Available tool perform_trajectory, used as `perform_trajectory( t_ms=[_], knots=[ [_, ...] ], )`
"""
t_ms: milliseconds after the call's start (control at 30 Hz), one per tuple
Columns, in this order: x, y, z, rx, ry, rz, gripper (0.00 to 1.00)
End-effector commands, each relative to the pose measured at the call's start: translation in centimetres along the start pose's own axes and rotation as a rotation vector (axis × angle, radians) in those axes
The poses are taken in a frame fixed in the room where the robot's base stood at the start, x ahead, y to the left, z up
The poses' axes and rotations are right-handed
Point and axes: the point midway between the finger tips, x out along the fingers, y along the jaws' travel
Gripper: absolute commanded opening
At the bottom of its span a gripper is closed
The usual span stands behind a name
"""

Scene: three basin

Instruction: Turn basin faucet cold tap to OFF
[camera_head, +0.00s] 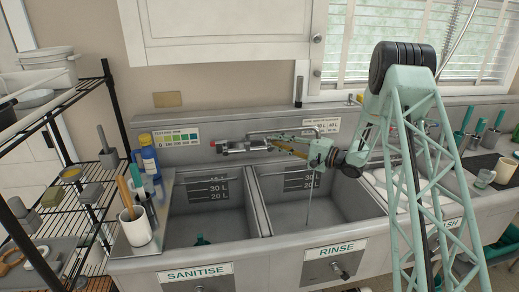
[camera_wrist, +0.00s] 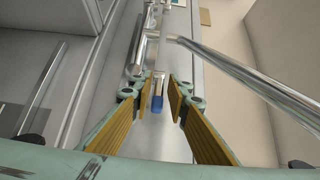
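The basin faucet (camera_head: 243,146) is a metal mixer on the back wall, with a red-marked end at its left. The blue-marked cold tap (camera_wrist: 157,103) shows in the wrist view between my gripper's fingers; in the head view my gripper hides it. My gripper (camera_head: 278,146), also in the wrist view (camera_wrist: 160,95), is open, with its yellow-padded fingers on either side of the tap and a gap showing. Contact cannot be told. The metal spout (camera_wrist: 235,68) runs to the right in the wrist view. A thin water stream (camera_head: 308,200) falls into the rinse basin.
The sanitise basin (camera_head: 205,225) lies left of the rinse basin (camera_head: 325,205). A blue bottle (camera_head: 149,157) and a white mug of utensils (camera_head: 135,227) stand on the left ledge. A wire shelf (camera_head: 110,110) is at far left. A cupboard (camera_head: 220,30) hangs above.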

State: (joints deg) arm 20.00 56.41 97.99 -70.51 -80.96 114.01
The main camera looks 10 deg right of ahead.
Motion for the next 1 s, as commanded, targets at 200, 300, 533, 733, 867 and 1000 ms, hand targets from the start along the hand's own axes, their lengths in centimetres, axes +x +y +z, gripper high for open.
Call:
perform_trajectory(
  t_ms=[200, 300, 533, 733, 867, 1000],
  knots=[
    [0.1, 0.2, 0.5, 0.001, 0.073, 0.001, 0.16],
    [0.1, 0.2, 0.7, 0.002, 0.108, 0.001, 0.16],
    [0.2, 0.2, 1.1, 0.001, 0.185, 0.002, 0.16],
    [0.2, 0.2, 1.3, 0.000, 0.250, 0.001, 0.16],
    [0.3, 0.1, 1.5, 0.000, 0.290, 0.000, 0.16],
    [0.3, 0.2, 1.7, 0.002, 0.333, 0.001, 0.16]
  ],
)
